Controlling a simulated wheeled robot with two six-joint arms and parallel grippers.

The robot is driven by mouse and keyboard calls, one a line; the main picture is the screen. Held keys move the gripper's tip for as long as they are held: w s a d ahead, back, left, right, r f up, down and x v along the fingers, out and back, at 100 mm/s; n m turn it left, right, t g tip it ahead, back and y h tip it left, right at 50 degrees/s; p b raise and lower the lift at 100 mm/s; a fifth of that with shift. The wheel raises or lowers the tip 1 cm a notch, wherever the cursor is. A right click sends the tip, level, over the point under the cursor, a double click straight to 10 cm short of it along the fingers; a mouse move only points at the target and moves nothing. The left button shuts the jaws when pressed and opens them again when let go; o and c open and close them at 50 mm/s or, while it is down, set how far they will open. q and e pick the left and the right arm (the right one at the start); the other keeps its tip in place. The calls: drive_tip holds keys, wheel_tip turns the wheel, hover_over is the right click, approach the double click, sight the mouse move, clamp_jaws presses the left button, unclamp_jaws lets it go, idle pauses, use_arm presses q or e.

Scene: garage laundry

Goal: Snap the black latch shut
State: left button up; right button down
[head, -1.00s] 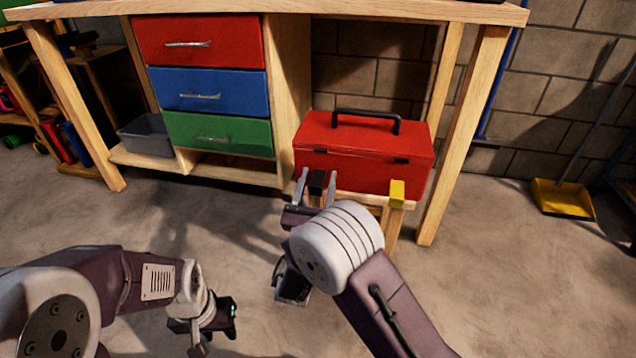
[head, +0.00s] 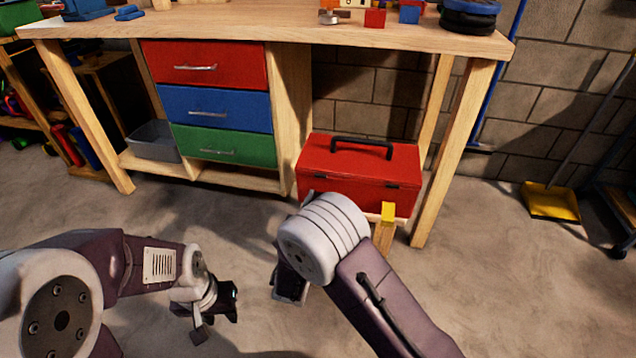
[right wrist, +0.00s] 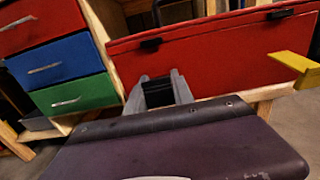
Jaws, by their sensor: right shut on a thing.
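The red toolbox (head: 345,188) stands under the workbench with its lid down and black handle up. In the right wrist view, its front (right wrist: 215,65) has two small black catches near the lid seam. The black latch (right wrist: 158,94) is low at the front, between the grey fingers of my right gripper (right wrist: 160,80), which is shut on it. A yellow latch (head: 388,212) sticks out at the toolbox's right front. My left gripper (head: 215,308) hangs low over the floor, away from the toolbox; its fingers are unclear.
The workbench (head: 270,35) has red, blue and green drawers left of the toolbox. Its right leg (head: 452,150) stands close beside the toolbox. A grey bin (head: 153,140) sits on the low shelf. A yellow dustpan (head: 550,201) is at the right; the floor in front is clear.

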drive_tip(key=r+g+p, duration=0.1)
drive_tip(key=p, duration=0.2)
drive_tip(key=shift+g+y+p, duration=0.3)
drive_tip(key=shift+g, duration=0.1)
use_arm(q)
wheel_tip(320, 180, up, 7)
drive_tip(key=p, duration=0.1)
drive_tip(key=shift+p, duration=0.4)
use_arm(e)
drive_tip(key=shift+f+g, duration=0.2)
drive_tip(key=shift+g, duration=0.3)
drive_tip(key=c, duration=1.1)
unclamp_jaws()
use_arm(q)
drive_tip(key=shift+r+p, duration=1.75)
drive_tip(key=shift+r, duration=0.05)
use_arm(e)
drive_tip(key=shift+v, duration=4.5)
